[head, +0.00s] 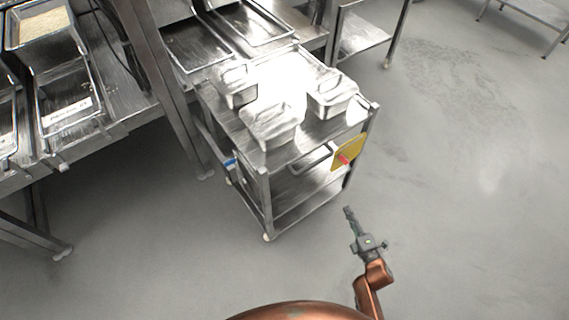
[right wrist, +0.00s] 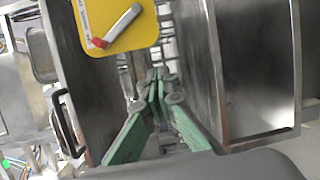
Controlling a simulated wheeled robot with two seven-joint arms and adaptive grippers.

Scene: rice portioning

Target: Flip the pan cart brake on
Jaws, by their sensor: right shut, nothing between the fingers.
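The pan cart (head: 266,203) is a steel wheeled cart in the middle of the head view. A yellow plate (head: 353,146) is fixed at its right front corner, with a small red-tipped lever (head: 344,158) on it. In the right wrist view the yellow plate (right wrist: 118,12) is at the top, and its white lever with a red end (right wrist: 118,28) lies slanted across it. My right gripper (head: 348,209) is shut and empty, apart from the plate and lever, in front of the cart's right corner. Its fingers also show in the right wrist view (right wrist: 157,82). My left gripper is out of view.
Several steel pans (head: 333,95) stand on the cart's top. The floor (head: 460,200) at the right is clear.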

